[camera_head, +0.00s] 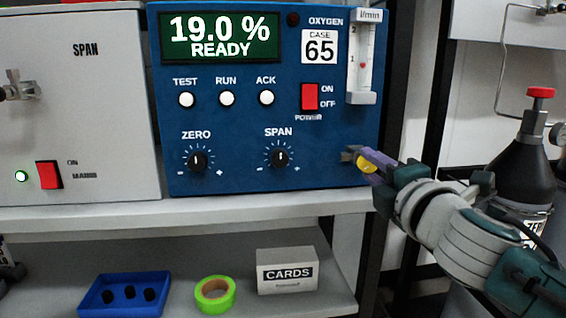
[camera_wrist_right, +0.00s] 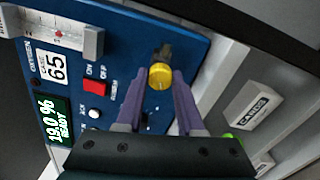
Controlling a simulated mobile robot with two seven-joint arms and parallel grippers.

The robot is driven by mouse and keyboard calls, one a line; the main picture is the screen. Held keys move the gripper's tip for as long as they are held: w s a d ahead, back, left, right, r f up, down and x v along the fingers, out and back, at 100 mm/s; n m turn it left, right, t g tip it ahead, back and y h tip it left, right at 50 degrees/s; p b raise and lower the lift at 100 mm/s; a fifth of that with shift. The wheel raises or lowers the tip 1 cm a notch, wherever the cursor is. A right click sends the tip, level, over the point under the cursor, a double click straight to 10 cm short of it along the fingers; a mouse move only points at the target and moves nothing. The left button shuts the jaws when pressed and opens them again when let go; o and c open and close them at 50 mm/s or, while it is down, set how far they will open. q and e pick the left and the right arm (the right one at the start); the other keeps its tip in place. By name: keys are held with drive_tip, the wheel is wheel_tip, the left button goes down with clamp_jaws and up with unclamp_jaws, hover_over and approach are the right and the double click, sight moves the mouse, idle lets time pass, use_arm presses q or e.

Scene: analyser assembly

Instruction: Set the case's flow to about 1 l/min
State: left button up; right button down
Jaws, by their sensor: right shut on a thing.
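The blue oxygen case (camera_head: 230,120) stands on the shelf, labelled CASE 65, and its display (camera_head: 221,37) reads 19.0 % READY. Its flow tube (camera_head: 361,50), marked l/min, is at the upper right; a small red float (camera_head: 362,65) sits near the 1 mark, slightly below it. The tube also shows in the right wrist view (camera_wrist_right: 93,42). A yellow flow knob (camera_wrist_right: 160,76) is on a metal fitting at the case's lower right. My right gripper (camera_head: 366,164) is shut on this knob, with a purple finger on either side.
The ZERO knob (camera_head: 197,161), SPAN knob (camera_head: 280,157) and red power switch (camera_head: 310,97) are left of my right gripper. A white SPAN unit (camera_head: 95,120) stands left. A blue tray (camera_head: 123,296), green tape (camera_head: 214,295) and CARDS box (camera_head: 287,271) lie below; a dark cylinder (camera_head: 517,165) stands right.

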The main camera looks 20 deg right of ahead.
drive_tip(key=shift+n, duration=1.9)
drive_tip(key=c, duration=0.5)
unclamp_jaws()
drive_tip(key=p+v, duration=0.1)
drive_tip(key=v, duration=0.9)
drive_tip(key=shift+d, duration=0.1)
